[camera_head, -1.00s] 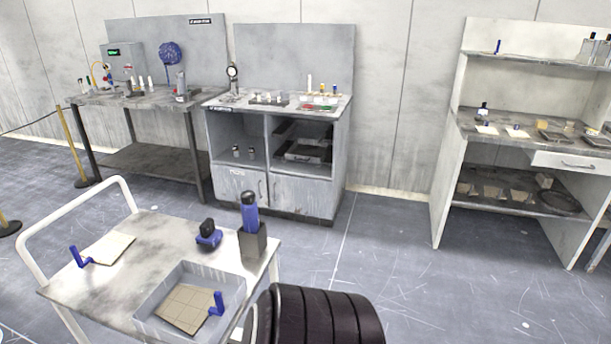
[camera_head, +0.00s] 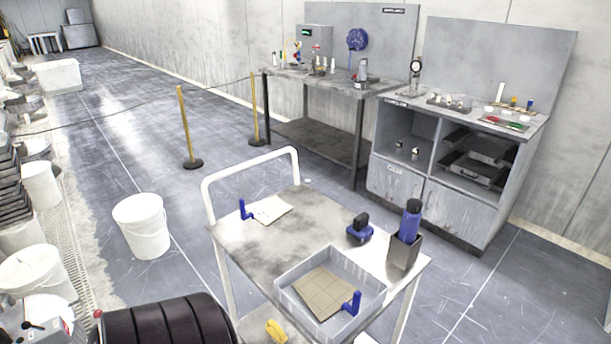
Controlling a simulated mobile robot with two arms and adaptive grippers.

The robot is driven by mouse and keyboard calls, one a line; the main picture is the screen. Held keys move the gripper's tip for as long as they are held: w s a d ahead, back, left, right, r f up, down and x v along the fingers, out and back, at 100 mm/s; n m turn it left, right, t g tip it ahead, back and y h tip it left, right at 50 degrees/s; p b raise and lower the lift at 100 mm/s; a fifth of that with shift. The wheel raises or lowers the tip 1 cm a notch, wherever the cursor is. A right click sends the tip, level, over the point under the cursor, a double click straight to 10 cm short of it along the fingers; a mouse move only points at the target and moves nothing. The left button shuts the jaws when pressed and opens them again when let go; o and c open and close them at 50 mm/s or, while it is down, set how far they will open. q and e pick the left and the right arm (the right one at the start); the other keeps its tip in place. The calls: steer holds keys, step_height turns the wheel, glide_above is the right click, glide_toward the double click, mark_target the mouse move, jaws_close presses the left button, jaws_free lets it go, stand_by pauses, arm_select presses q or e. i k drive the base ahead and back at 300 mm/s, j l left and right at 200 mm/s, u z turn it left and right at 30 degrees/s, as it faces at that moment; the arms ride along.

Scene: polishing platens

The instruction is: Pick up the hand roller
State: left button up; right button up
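No thing here can be told for certain as the hand roller. On the white trolley (camera_head: 250,236), an L-shaped blue handle (camera_head: 246,210) stands at the left beside a beige sheet (camera_head: 271,209). A second blue handle (camera_head: 352,303) stands in the grey tray (camera_head: 283,290), at the right edge of a beige gridded pad (camera_head: 322,292). A squat blue and black item (camera_head: 360,229) sits behind the tray. A blue bottle-like item (camera_head: 411,220) stands upright in a dark square holder (camera_head: 403,252). Neither of my grippers shows.
A white bucket (camera_head: 142,226) stands on the floor left of the trolley. Yellow barrier posts (camera_head: 185,125) carry a rope behind it. A workbench (camera_head: 320,78) and a grey cabinet (camera_head: 452,205) stand along the wall. The floor between bucket and trolley is clear.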

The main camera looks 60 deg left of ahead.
mark_target(360, 228)
steer(key=u, duration=1.4)
steer(key=l, duration=0.55)
steer(key=i+l, duration=0.1)
steer(key=l, duration=0.5)
steer(key=l+z, duration=0.1)
steer(key=l, duration=0.45)
steer(key=i, duration=0.05)
